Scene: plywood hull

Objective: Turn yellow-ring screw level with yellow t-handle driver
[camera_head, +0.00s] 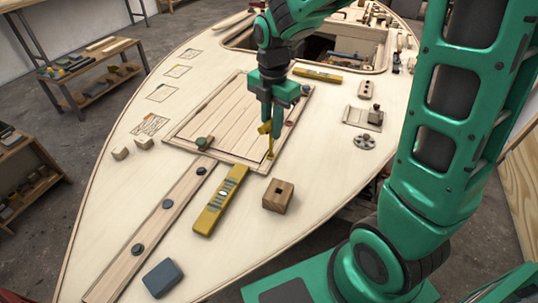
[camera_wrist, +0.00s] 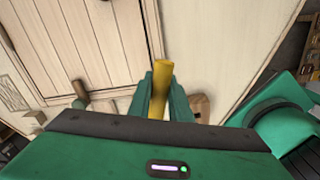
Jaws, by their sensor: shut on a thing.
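My gripper (camera_head: 267,122) is shut on the yellow t-handle driver (camera_head: 265,129), above the near right corner of the framed hatch panel. The driver points down, and its yellow tip end (camera_head: 271,154) meets or nearly meets the panel frame. The yellow-ring screw cannot be told apart from the driver's lower end at this size. In the wrist view the driver's yellow handle (camera_wrist: 161,80) stands between my two green fingers (camera_wrist: 160,95). The screw is hidden there.
A wooden block with a hole (camera_head: 278,196) and a yellow level (camera_head: 220,199) lie in front of the panel. A dark green knob (camera_head: 204,143) sits on the panel's near edge. A grey round piece (camera_head: 364,142) lies to the right. A blue-grey block (camera_head: 161,278) lies near the front.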

